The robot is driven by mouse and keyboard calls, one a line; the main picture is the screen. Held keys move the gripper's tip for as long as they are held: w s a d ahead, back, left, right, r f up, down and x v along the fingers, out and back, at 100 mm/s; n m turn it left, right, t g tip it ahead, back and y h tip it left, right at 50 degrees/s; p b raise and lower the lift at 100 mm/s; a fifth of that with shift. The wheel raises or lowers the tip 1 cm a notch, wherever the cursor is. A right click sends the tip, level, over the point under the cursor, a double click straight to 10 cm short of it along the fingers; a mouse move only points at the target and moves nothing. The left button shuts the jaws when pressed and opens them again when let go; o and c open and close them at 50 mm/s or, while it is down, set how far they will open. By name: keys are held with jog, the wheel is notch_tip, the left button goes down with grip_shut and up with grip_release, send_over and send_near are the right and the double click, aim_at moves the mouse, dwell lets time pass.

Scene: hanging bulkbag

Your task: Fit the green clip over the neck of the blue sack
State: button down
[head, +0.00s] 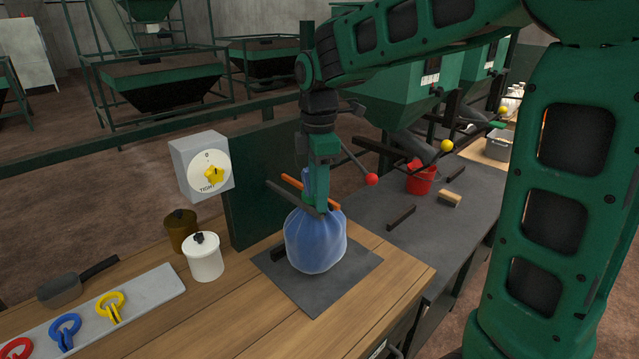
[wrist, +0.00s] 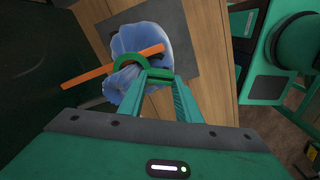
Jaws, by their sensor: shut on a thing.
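The blue sack (head: 315,242) stands on a dark mat (head: 345,288) on the wooden bench, its gathered top beside an orange bar (head: 297,184). My gripper (head: 322,205) points down at the top of the sack and hides most of the neck. In the wrist view my gripper (wrist: 158,78) is shut on the green clip (wrist: 122,56). The clip's ring lies over the top of the blue sack (wrist: 143,38), next to the orange bar (wrist: 95,78). I cannot tell whether the ring is around the neck or only above it.
A grey strip (head: 150,288) holds yellow (head: 110,307), blue (head: 66,331) and red (head: 17,348) clips at the left. White (head: 205,262) and brown (head: 180,232) pots stand beside a dark green panel (head: 262,170). A dial box (head: 200,163) is near it. A red bucket (head: 420,178) stands behind, right.

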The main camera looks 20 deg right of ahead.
jog(key=shift+s+d+r, duration=0.1)
jog(key=shift+s+r, duration=0.1)
jog(key=shift+s, duration=0.3)
jog(key=shift+s+d+r, duration=0.1)
jog(key=shift+s+r, duration=0.1)
jog(key=shift+s, duration=0.25)
jog(key=c, duration=1.2)
grip_release()
jog(key=shift+r, duration=0.1)
jog(key=o, duration=0.4)
jog(key=shift+o, duration=0.2)
notch_tip(320, 180, up, 10)
